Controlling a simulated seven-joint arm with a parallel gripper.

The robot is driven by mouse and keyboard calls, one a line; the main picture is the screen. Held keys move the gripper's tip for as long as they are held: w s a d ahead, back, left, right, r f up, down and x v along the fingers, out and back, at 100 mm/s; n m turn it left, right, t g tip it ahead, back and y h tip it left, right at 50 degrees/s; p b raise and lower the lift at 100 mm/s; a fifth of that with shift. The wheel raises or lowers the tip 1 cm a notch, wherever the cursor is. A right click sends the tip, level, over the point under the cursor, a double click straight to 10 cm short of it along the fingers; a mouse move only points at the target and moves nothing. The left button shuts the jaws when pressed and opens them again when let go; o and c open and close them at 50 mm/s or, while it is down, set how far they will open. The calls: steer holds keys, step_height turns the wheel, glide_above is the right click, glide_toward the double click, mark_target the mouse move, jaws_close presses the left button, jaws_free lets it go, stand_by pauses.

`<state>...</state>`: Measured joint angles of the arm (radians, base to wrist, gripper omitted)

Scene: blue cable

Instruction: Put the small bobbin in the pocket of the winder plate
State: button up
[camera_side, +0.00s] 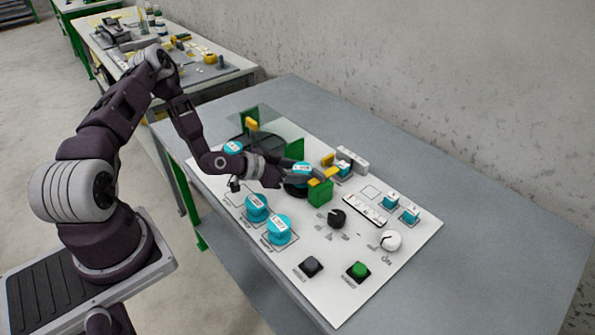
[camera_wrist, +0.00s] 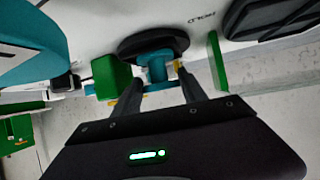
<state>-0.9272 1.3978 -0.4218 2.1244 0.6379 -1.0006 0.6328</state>
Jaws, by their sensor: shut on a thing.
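A teal bobbin (camera_side: 301,174) with a white label is at the black round plate (camera_side: 293,189), between the fingers of my gripper (camera_side: 283,180). I take it for the small bobbin. In the wrist view the bobbin (camera_wrist: 157,66) shows between the two finger ends (camera_wrist: 158,88), with the black plate (camera_wrist: 153,44) directly behind it. My gripper is shut on the bobbin. The pocket is hidden, and I cannot tell whether the bobbin touches the plate or sits in it.
A green block (camera_side: 320,194) with a yellow arm (camera_side: 325,175) stands close right of the bobbin. Knobs and buttons (camera_side: 358,270) occupy the panel's front right.

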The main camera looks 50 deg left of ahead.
steer(key=o, duration=1.5)
steer(key=shift+f, duration=0.15)
